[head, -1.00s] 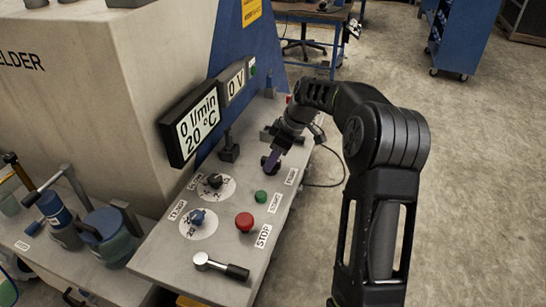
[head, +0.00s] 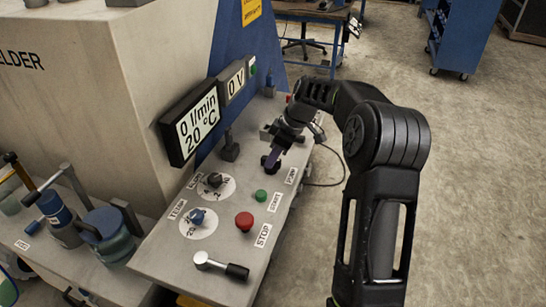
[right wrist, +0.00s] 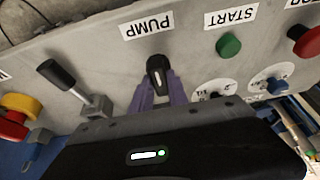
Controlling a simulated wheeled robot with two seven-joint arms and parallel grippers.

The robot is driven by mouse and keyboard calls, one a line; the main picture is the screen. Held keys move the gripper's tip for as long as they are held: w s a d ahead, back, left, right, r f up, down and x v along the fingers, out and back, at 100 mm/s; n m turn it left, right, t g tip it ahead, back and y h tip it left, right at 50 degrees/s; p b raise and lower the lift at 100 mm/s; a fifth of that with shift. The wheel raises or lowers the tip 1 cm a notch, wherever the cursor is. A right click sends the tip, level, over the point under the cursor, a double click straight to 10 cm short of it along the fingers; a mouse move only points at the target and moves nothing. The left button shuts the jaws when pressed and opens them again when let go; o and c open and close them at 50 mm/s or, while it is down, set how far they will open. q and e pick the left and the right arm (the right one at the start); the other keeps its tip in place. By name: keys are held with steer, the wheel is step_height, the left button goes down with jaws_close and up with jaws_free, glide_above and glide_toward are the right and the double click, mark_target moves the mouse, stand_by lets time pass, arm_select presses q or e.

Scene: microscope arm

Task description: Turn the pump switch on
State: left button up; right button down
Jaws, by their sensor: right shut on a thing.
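In the head view my right gripper (head: 273,158) reaches down to the far part of the grey control panel (head: 180,262), and the knob is mostly hidden by the fingers. The display (head: 197,122) reads 0 l/min and 20 °C. My left gripper is not in view.
A green START button (head: 261,196), a red STOP button (head: 244,221) and two dials, one black (head: 215,180) and one blue (head: 197,216), sit nearer on the panel. A lever (right wrist: 75,88) stands beside the pump switch. Open floor lies to the right.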

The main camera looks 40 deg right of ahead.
steer(key=shift+m+b, duration=0.35)
steer(key=shift+m, duration=0.15)
steer(key=shift+m+h+b, duration=0.35)
steer(key=shift+m+h, duration=0.05)
steer(key=shift+m, duration=0.1)
steer(key=shift+a+m+t+h+b, duration=0.15)
steer(key=shift+m+t+h+b, duration=0.2)
steer(key=shift+m, duration=0.85)
steer(key=m+h, duration=0.2)
steer(key=m, duration=0.2)
steer(key=shift+a, duration=0.1)
steer(key=m+h, duration=0.1)
steer(key=m, duration=0.2)
steer(key=shift+a, duration=0.1)
steer(key=m+g+h+b, duration=0.1)
steer(key=m, duration=0.2)
steer(key=shift+m, duration=0.4)
steer(key=shift+w+a+m+g+h+b, duration=0.1)
steer(key=shift+m+g+h+b, duration=0.35)
steer(key=shift+m, duration=0.95)
steer(key=c, duration=1.3)
jaws_free()
